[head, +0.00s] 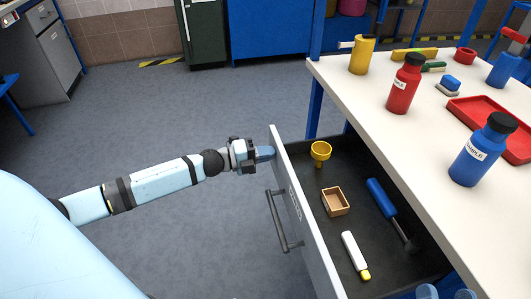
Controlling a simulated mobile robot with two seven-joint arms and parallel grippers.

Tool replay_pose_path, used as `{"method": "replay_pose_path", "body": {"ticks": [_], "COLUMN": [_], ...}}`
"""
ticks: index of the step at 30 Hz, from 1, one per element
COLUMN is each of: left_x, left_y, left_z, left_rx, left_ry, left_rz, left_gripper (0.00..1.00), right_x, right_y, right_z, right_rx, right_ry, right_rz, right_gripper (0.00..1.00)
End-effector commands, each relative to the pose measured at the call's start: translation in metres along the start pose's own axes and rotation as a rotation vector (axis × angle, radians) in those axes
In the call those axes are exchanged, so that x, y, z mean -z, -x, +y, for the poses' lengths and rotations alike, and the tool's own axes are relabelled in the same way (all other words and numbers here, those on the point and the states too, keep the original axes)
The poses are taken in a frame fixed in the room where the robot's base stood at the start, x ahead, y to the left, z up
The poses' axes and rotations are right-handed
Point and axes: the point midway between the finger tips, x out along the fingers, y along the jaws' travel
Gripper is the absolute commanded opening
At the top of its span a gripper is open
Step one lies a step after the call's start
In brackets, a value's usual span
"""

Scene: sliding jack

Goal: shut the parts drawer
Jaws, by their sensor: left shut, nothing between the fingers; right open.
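The parts drawer (293,202) stands pulled out from under the white-topped workbench, with its dark inside showing. Its pale front panel carries a dark bar handle (280,222) on the outer face. My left gripper (265,153) is shut and empty at the far top end of the front panel, on its outer side. Its fingertips look close to or against the panel; I cannot tell if they touch. My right gripper (446,293) shows only as two light blue fingertips at the bottom edge, apart and empty, near the drawer's near right end.
In the drawer lie a yellow funnel (320,151), a small wooden box (335,202), a blue screwdriver (381,198) and a white tube (353,252). The bench top (350,83) holds a red bottle (404,86), a blue bottle (482,151) and a red tray (487,109). Floor left is clear.

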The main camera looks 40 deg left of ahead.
Motion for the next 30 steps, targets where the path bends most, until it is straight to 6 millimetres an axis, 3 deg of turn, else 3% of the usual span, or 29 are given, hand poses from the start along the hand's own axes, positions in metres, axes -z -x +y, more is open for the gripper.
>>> {"method": "replay_pose_path", "body": {"ticks": [11,30], "left_x": [-0.001,0.000], "left_y": [-0.053,-0.185], "left_z": [-0.004,-0.002], "left_rx": [0.004,0.003], "left_ry": [-0.001,0.000], "left_rz": [0.000,0.000], "left_gripper": [0.00,0.00], "right_x": [-0.008,-0.030], "right_y": [0.001,0.007], "right_z": [0.008,0.014], "right_rx": [-0.027,-0.058], "right_ry": [0.017,0.013], "right_rz": [-0.061,-0.145], "right_gripper": [0.63,0.63]}}
